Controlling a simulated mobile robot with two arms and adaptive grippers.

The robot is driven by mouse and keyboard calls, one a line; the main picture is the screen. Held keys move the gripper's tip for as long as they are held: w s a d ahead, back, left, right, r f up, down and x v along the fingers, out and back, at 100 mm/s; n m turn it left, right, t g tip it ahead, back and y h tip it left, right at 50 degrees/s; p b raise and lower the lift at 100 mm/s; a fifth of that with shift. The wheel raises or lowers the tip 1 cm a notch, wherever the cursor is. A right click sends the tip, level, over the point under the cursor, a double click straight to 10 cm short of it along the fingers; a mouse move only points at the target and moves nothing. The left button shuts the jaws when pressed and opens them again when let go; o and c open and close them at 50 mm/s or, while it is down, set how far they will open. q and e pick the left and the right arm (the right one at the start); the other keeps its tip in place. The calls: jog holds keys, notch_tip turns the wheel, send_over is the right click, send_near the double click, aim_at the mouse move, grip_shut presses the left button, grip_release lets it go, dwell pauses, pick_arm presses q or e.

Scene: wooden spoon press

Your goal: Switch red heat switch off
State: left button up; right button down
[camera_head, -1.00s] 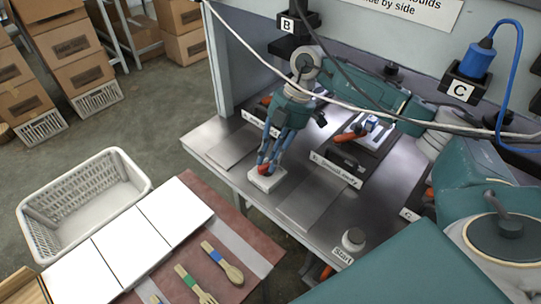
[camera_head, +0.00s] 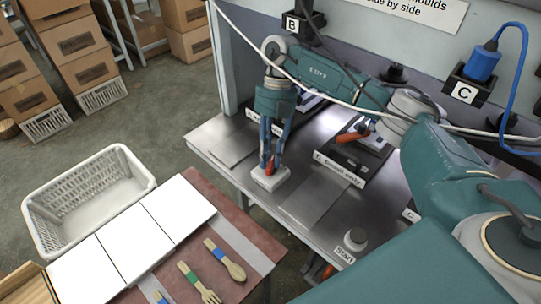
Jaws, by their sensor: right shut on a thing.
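The red heat switch (camera_head: 270,165) is a small red piece on a white box (camera_head: 271,179) near the front edge of the metal bench. My right gripper (camera_head: 268,168) reaches straight down over it, its fingers shut on the red switch. The fingers hide part of the switch, so its exact position is hard to tell. My left gripper is not in view.
The metal bench (camera_head: 212,135) holds presses with red handles and a start button (camera_head: 355,239). A white basket (camera_head: 85,205), white panels (camera_head: 130,245) and wooden cutlery (camera_head: 225,260) lie to the lower left. Cables hang across the bench.

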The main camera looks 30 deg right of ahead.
jog(key=shift+w+n, duration=0.1)
jog(key=shift+n, duration=0.2)
jog(key=c, duration=1.5)
grip_release()
